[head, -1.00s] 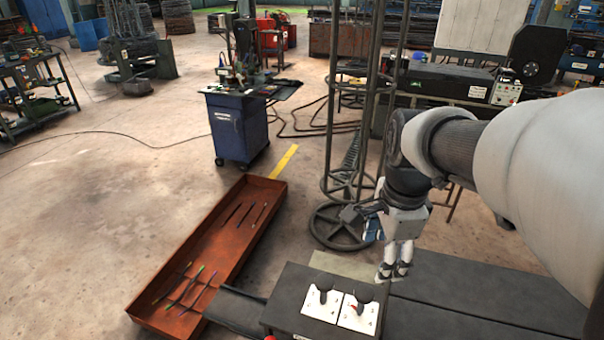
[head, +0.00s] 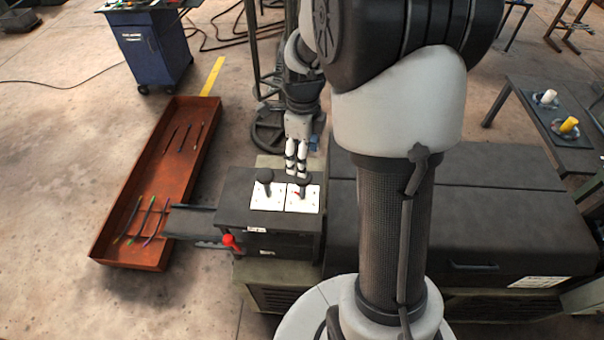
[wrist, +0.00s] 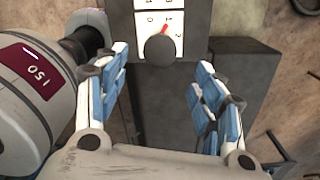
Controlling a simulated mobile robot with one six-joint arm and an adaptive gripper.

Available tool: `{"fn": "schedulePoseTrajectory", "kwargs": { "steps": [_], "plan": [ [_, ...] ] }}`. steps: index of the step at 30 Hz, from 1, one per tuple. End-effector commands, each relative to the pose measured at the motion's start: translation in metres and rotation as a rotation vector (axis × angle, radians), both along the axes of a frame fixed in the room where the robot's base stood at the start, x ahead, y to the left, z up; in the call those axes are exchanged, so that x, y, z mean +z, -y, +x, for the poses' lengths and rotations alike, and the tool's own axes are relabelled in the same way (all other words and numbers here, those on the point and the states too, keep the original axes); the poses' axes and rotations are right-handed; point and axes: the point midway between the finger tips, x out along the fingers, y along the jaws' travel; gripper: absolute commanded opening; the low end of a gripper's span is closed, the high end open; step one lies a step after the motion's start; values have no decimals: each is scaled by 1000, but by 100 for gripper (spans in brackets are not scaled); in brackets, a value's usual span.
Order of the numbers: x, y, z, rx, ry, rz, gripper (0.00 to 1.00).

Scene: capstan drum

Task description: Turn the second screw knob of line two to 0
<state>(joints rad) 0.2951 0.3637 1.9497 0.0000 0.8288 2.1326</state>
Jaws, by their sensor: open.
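Two white dial plates sit side by side on a dark box: a left plate (head: 260,203) and a right plate (head: 308,206). Each bears a dark knob, the left knob (head: 266,178) and the right knob (head: 299,181). A red pointer mark shows on the right plate. My gripper (head: 297,172) is open and points down close to the right knob. In the wrist view, a round dark knob (wrist: 160,50) with a red pointer (wrist: 163,28) appears between the spread fingers (wrist: 162,60), with no clear contact. The pointer aims up and slightly right. The digits are too small to read surely.
The box (head: 268,230) has a red-knobbed lever (head: 231,241) in front. A rusty tray (head: 195,165) with thin rods lies left. A table (head: 560,135) with white and yellow pieces stands farther right.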

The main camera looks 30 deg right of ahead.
Motion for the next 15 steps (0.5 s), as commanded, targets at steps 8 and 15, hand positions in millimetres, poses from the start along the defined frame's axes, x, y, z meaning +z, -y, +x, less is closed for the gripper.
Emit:
{"fn": "schedulePoseTrajectory", "kwargs": {
  "steps": [8,15],
  "plan": [
    [-55,0,0,1,-2,1,62],
    [-74,0,0,1,-1,0,62]
  ]
}}
